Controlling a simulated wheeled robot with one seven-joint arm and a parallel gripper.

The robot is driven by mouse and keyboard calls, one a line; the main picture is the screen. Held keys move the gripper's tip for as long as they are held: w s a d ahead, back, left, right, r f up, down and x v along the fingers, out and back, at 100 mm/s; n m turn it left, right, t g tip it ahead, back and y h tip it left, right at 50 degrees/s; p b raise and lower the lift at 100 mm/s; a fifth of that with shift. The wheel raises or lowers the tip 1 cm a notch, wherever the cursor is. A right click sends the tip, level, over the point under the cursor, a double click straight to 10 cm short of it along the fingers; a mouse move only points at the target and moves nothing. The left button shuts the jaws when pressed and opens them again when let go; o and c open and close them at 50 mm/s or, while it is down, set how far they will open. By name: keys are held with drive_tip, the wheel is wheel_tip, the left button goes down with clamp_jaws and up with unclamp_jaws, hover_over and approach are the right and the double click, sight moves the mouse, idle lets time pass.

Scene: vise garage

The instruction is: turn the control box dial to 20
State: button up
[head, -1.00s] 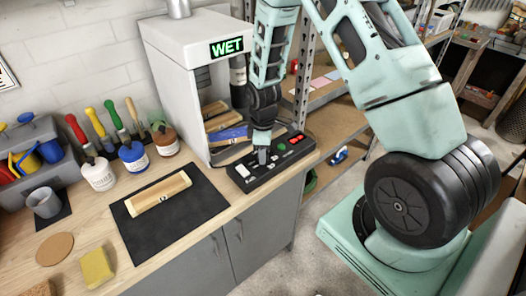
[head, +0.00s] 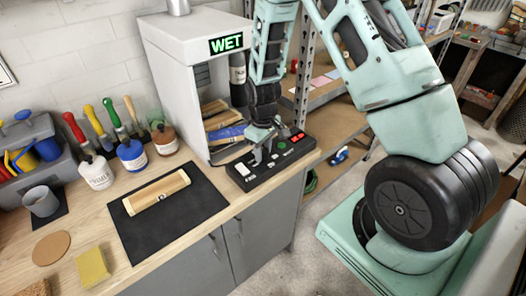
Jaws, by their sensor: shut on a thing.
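The control box (head: 285,163) is a flat black panel on the counter's right end, in front of the white cabinet. It carries a white switch at its left, a green button and red lit displays at its right; their digits are too small to read. My gripper (head: 263,160) points down onto the left-middle part of the box, its fingers on the spot where a dial would sit. The fingers hide the dial, so its setting cannot be seen. The white cabinet (head: 180,85) shows a green "WET" sign (head: 227,43).
A black mat (head: 203,203) with a wooden piece (head: 157,196) lies left of the box. Paint jars with brushes, a grey cup (head: 41,202), a yellow sponge (head: 92,267) and a grey caddy (head: 35,150) stand further left. The counter's front edge is close to the box.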

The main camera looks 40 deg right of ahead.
sight(263, 150)
drive_tip(key=m, duration=0.4)
drive_tip(key=shift+m, duration=0.3)
drive_tip(key=m, duration=0.4)
drive_tip(key=shift+m, duration=0.3)
drive_tip(key=m, duration=0.4)
drive_tip(key=shift+r, duration=0.1)
drive_tip(key=shift+m+p, duration=0.55)
drive_tip(key=shift+m, duration=1.55)
drive_tip(key=o, duration=1)
wheel_tip(263, 150, up, 17)
drive_tip(key=b, duration=0.1)
drive_tip(key=shift+r, duration=0.15)
